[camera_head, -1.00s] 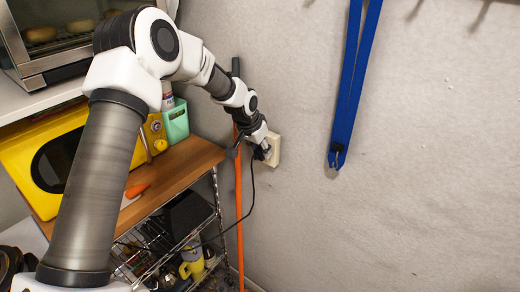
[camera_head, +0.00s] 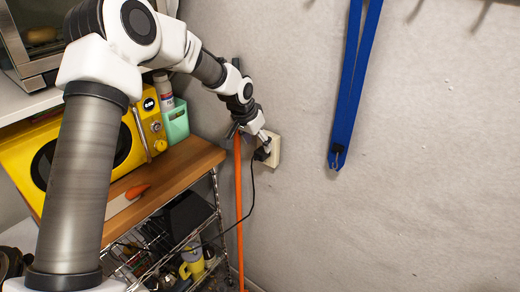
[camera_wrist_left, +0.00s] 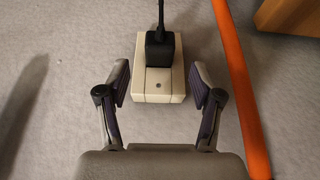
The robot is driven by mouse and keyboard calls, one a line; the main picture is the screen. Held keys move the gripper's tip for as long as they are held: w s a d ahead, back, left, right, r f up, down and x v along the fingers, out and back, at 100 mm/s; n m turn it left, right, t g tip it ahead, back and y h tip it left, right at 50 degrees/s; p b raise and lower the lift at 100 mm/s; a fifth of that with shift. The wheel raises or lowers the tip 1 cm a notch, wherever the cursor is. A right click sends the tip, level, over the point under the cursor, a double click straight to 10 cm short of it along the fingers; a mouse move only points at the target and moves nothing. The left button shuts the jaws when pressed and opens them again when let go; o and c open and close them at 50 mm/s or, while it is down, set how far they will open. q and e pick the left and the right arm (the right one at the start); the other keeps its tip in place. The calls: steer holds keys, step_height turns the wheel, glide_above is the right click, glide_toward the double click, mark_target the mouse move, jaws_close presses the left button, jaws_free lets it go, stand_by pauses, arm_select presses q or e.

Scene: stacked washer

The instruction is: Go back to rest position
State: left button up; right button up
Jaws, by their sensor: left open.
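My left gripper (camera_head: 256,138) is by the wall socket, with its arm coming in from the left of the head view. In the left wrist view the left gripper (camera_wrist_left: 160,85) is open, its two fingers spread on either side of the socket. The white socket box (camera_head: 274,150) is on the grey wall, and it also shows in the left wrist view (camera_wrist_left: 146,89). A black plug (camera_wrist_left: 160,52) with a black cord sits in it, between the fingers and apart from both. My right gripper is not in view.
An orange pole (camera_head: 239,215) stands close to the gripper, and it shows right of the fingers in the left wrist view (camera_wrist_left: 236,80). A wooden-topped rack (camera_head: 180,175) holds a yellow microwave (camera_head: 125,140). A blue strap (camera_head: 352,90) hangs at right. The wall at right is otherwise mostly clear.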

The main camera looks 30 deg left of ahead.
arm_select(q)
steer(key=v, duration=0.8)
steer(key=s+d+f+g+b, duration=0.2)
steer(key=s+f, duration=0.3)
steer(key=f, duration=0.6)
steer(key=s+d+f+m+g+b, duration=0.1)
steer(key=s+d+f+g, duration=0.2)
steer(key=f, duration=0.7)
steer(key=s+d+f+g+b, duration=0.2)
steer(key=s+f, duration=0.4)
steer(key=f, duration=0.5)
steer(key=s+d+f+n+t+b, duration=0.1)
steer(key=s+d+f, duration=0.2)
steer(key=s+f, duration=0.3)
steer(key=s+d+f+n+t+b, duration=0.1)
steer(key=s+d+f, duration=0.3)
steer(key=s, duration=1.1)
step_height(320, 180, down, 4)
steer(key=shift+s+r, duration=0.15)
steer(key=shift+s, duration=0.05)
steer(key=shift+d, duration=0.2)
